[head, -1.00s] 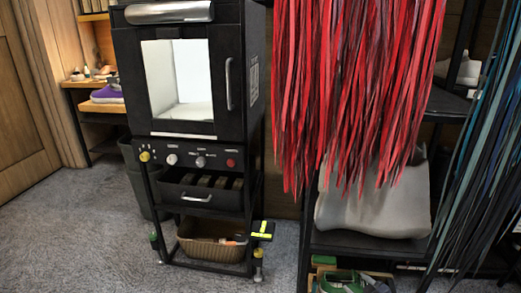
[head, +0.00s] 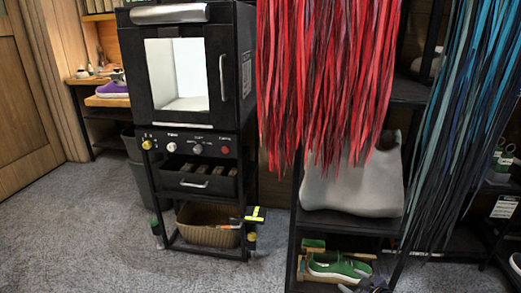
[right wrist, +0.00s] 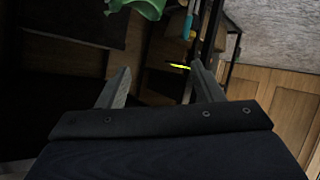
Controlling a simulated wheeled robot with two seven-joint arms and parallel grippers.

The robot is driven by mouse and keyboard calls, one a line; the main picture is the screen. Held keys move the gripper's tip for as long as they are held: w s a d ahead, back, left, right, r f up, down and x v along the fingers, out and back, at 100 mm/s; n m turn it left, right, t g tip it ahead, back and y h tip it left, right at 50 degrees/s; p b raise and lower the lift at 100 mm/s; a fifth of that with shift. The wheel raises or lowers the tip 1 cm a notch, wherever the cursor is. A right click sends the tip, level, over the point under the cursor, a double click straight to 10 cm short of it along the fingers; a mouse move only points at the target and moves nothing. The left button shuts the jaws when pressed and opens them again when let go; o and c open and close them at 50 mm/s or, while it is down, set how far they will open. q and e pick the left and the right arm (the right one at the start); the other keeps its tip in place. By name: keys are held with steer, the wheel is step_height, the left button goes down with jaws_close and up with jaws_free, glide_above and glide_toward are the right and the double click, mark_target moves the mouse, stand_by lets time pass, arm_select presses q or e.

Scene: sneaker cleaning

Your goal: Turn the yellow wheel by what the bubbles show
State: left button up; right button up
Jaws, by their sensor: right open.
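A small yellow wheel (head: 252,237) shows low on the front right leg of the black drying cabinet's stand. Just above it, a black T-shaped level (head: 256,214) with yellow-green vials sits at the stand's corner; its bubbles are too small to read. In the right wrist view a bright yellow-green strip (right wrist: 180,67) shows beyond my fingers. My right gripper (head: 372,285) is at the bottom of the head view, in front of the green shoe and well right of the wheel. In the wrist view its jaws (right wrist: 160,82) are apart and empty. My left gripper is out of view.
The black cabinet (head: 132,70) has a knob panel, with another yellow knob (head: 147,145). A brown basket (head: 208,226) sits low in its stand. A green shoe (head: 338,266) lies on the right rack's bottom. Red laces (head: 325,70) hang above. Grey carpet (head: 90,225) is clear in front.

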steer(key=s+a+r+m+g+h, duration=0.2)
steer(key=s+r+g, duration=0.1)
steer(key=s+r, duration=0.7)
steer(key=s+a+r+m+g+h, duration=0.25)
steer(key=s+r, duration=0.55)
steer(key=r, duration=0.4)
steer(key=s+a+r+m+y, duration=0.2)
steer(key=s+a+r+m, duration=0.1)
steer(key=s, duration=0.6)
steer(key=s+a+r+m+y, duration=0.1)
steer(key=s+a+r+m, duration=0.2)
steer(key=s, duration=0.7)
step_height(320, 180, up, 34)
steer(key=p, duration=3.3)
steer(key=shift+f, duration=0.2)
steer(key=shift+w+g, duration=0.1)
steer(key=shift+g, duration=0.15)
